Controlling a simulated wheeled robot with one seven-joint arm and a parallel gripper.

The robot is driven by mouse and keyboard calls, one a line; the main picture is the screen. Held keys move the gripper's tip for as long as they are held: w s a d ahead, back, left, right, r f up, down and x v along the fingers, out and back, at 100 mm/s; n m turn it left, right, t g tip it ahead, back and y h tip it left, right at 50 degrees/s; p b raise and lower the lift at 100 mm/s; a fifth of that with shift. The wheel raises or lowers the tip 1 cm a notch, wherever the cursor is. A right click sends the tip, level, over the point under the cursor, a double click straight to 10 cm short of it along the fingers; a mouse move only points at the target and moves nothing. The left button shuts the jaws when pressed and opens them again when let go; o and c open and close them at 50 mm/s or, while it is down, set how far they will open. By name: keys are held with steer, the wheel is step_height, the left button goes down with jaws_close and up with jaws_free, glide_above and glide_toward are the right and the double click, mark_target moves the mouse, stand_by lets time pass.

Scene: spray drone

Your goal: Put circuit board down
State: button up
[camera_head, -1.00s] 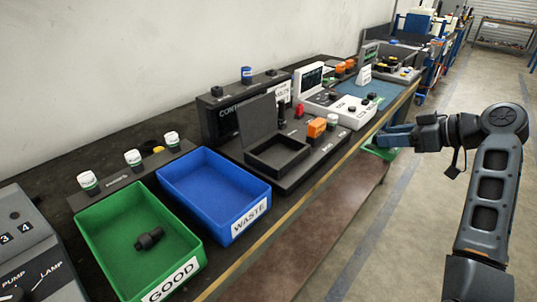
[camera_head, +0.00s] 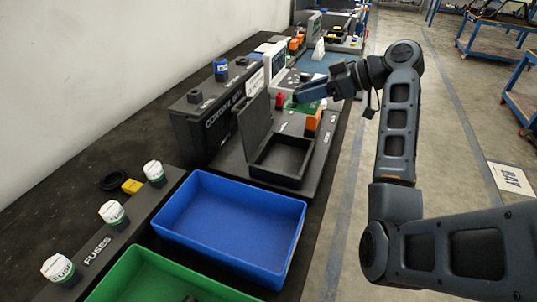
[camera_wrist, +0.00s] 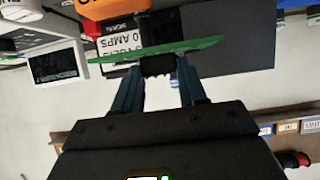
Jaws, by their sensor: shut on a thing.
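My gripper (camera_head: 308,92) is over the right part of the bench, beyond the open black box (camera_head: 262,172). It is shut on the green circuit board (camera_head: 298,107), which is partly hidden by the fingers in the head view. In the wrist view my gripper (camera_wrist: 158,72) has both fingers closed on a dark part at the board's middle. The thin green board (camera_wrist: 195,45) there shows nearly edge-on, slightly tilted. I cannot tell whether the board touches anything below it.
A blue tray (camera_head: 190,230) and a green tray (camera_head: 130,270) stand nearer on the bench. A tall black box (camera_head: 188,135) stands left of the open box. A red knob (camera_head: 280,100) and an orange block (camera_head: 313,124) are close to the gripper. Floor lies right.

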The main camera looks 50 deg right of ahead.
steer(key=p, duration=0.2)
glide_above(289, 164)
step_height(289, 164, down, 7)
steer(key=shift+d+r, duration=0.1)
steer(key=shift+f, duration=2)
steer(key=shift+f, duration=0.2)
steer(key=o, duration=1.1)
steer(key=shift+r, duration=0.1)
